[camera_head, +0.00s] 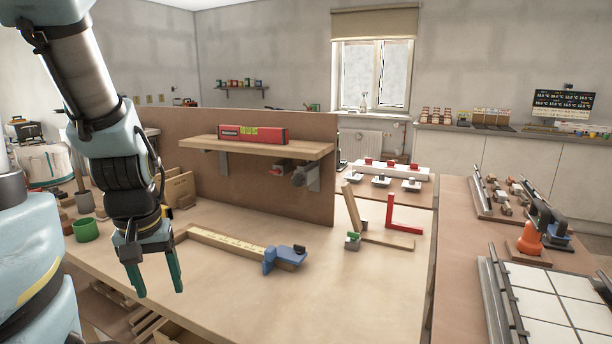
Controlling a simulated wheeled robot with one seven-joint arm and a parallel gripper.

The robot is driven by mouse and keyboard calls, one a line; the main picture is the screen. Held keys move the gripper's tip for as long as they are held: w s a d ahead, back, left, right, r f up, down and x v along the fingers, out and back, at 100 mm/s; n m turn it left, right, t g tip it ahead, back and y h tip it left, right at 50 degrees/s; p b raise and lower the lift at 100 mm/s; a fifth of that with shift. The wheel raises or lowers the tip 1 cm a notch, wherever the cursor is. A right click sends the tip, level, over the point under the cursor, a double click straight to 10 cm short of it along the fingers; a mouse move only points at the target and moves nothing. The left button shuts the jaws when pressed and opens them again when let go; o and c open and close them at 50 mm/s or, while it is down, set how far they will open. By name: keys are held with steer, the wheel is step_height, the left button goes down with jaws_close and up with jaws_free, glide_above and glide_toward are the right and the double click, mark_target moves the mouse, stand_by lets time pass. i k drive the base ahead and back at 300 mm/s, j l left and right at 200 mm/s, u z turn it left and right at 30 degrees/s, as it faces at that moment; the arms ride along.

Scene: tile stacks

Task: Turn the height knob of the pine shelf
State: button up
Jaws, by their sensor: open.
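The pine shelf (310,151) is a light wooden board on grey brackets, fixed to an upright brown panel. A dark grey knob (299,179) shows under its right end, beside the right bracket. A smaller part with a red piece (279,170) is just left of it; I cannot tell exactly what it is. A red spirit level (252,134) lies on top of the shelf. My gripper (158,290) points down with its two green-tipped fingers apart and empty. It is at the left, in front of the shelf and lower in the picture, well apart from the knob.
The workbench (350,290) is clear at the front. A yellow scale with a blue clamp (283,259) lies between my gripper and the shelf. A red angle piece (391,214) and wooden pieces stand at right. A green cup (86,230) is at left. White tiles (548,290) lie far right.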

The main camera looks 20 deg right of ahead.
mark_target(297, 180)
steer(key=l+u, duration=0.25)
steer(key=u, duration=0.2)
steer(key=k+l+u, duration=0.15)
steer(key=u, duration=0.35)
